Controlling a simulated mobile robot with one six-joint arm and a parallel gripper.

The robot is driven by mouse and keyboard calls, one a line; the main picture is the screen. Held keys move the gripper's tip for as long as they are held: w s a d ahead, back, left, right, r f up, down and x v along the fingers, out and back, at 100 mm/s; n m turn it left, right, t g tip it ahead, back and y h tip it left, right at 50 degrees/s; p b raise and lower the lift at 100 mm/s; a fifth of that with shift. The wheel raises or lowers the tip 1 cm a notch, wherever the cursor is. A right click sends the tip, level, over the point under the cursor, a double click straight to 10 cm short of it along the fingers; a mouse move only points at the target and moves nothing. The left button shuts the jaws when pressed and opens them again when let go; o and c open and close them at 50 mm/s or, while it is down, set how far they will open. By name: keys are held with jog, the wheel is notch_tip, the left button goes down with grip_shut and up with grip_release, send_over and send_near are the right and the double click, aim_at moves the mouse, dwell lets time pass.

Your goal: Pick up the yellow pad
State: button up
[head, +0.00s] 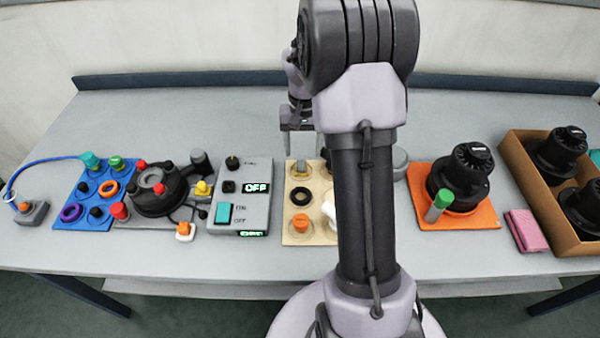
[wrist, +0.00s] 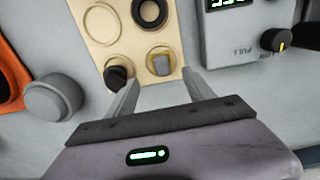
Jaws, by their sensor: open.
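The yellow pad (wrist: 161,64) is a small block with yellow and grey faces. It sits in a round spot at one corner of the tan board (wrist: 110,60). In the head view the pad (head: 301,168) is at the board's far edge. My gripper (wrist: 160,77) is open and empty, its two fingertips pointing at the pad, one on either side of it in the picture. The height gap is hard to judge. In the head view my gripper (head: 302,150) is just behind the pad, and my arm hides the board's right part.
The board also holds a black ring (head: 300,196), an orange knob (head: 301,222) and a dark knob (wrist: 117,76) close to one finger. A grey control box (head: 258,215) stands left of the board. A grey round knob (wrist: 55,98) is beside the board. The back of the table is clear.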

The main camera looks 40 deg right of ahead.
aim_at(301, 161)
jog(key=f+b, duration=0.1)
jog(key=f, duration=0.2)
jog(key=f+b, duration=0.2)
jog(key=f, duration=0.1)
jog(key=shift+w+a+f, duration=0.1)
jog(key=shift+a, duration=0.1)
grip_shut()
